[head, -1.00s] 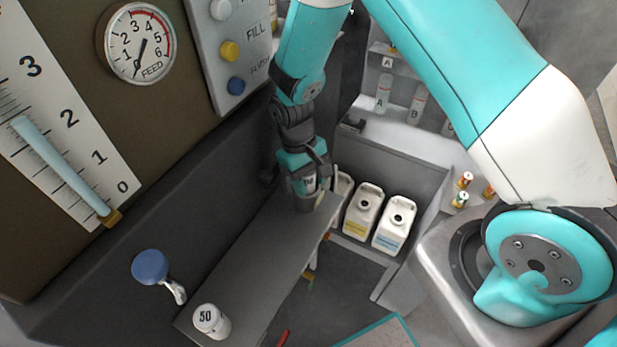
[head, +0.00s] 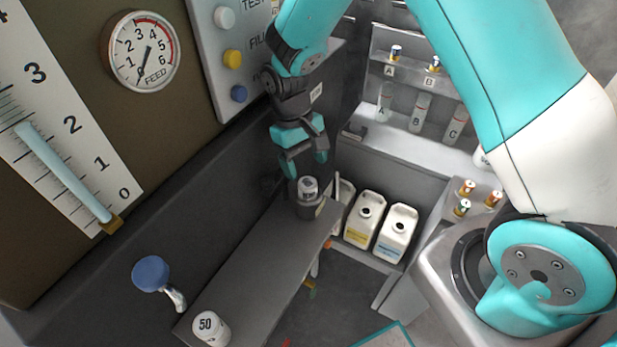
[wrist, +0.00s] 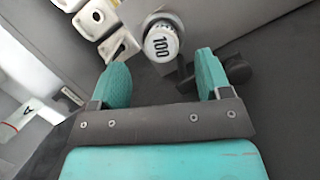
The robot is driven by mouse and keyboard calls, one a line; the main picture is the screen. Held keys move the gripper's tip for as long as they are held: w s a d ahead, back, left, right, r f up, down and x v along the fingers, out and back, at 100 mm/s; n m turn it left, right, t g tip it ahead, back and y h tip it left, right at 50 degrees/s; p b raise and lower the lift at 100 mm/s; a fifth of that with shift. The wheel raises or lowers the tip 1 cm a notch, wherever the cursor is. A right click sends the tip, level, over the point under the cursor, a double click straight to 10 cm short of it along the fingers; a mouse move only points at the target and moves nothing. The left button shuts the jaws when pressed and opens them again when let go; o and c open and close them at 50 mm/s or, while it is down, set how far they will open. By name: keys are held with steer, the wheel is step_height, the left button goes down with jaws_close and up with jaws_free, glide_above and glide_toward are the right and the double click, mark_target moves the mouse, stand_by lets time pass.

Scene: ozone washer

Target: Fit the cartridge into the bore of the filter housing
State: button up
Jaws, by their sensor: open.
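A white cartridge (head: 308,186) with a grey top stands upright at the mouth of the dark grey filter housing (head: 311,208), at the far end of the bench. Its upper part sticks out above the rim; how deep the rest sits is hidden. In the wrist view the cartridge (wrist: 161,42) is marked 100, with the grey housing rim (wrist: 157,17) behind it. My gripper (head: 304,164) is open and empty, just above and behind the cartridge. In the wrist view the teal fingers of my gripper (wrist: 162,62) are spread apart, clear of the cartridge.
A white cartridge marked 50 (head: 210,328) stands at the bench's near end, beside a blue-knobbed tap (head: 151,273). White jugs (head: 364,218) stand right of the bench (head: 255,265). A gauge panel (head: 85,30) rises at left. Shelves with lettered bottles (head: 420,112) are behind.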

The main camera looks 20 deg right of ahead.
steer(key=shift+w+r, duration=0.15)
steer(key=shift+r, duration=0.35)
steer(key=s+a+r+n+t+y, duration=0.1)
steer(key=s+a+r+n+y, duration=0.1)
steer(key=s+r, duration=0.8)
steer(key=s+a+r+n+t+y, duration=0.2)
steer(key=s+r+y, duration=0.1)
steer(key=s+r, duration=0.7)
steer(key=shift+a+r, duration=0.2)
steer(key=shift+r, duration=0.3)
steer(key=shift+w, duration=0.1)
